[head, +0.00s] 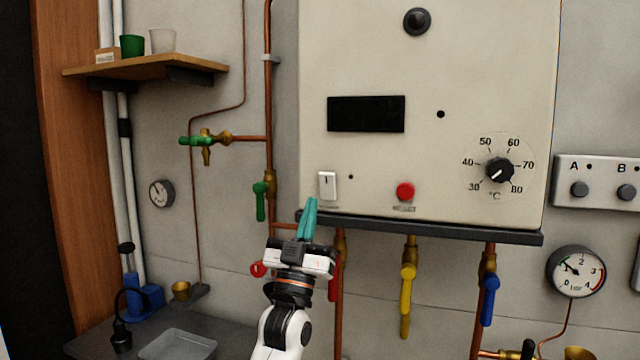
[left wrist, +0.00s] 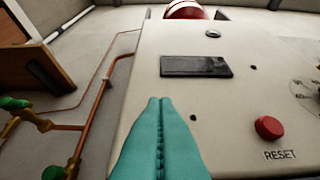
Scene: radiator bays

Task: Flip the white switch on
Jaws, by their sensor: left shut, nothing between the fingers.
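The white switch (head: 327,185) is a small upright rocker at the lower left of the cream boiler panel (head: 440,60) in the head view. My left gripper (head: 311,203) has teal fingers, shut and empty, pointing up just below and left of the switch. A gap from the fingertips to the switch cannot be judged. In the left wrist view the shut fingers (left wrist: 160,105) point towards the panel, and the switch is not visible there, perhaps hidden behind them. Which way the switch is tipped cannot be told. My right gripper is not in view.
A red button (head: 405,191) sits right of the switch; in the left wrist view (left wrist: 269,128) it is marked RESET. A temperature dial (head: 499,171) is further right. Pipes with a green valve handle (head: 261,202) and a yellow one (head: 406,290) run near the panel's lower edge.

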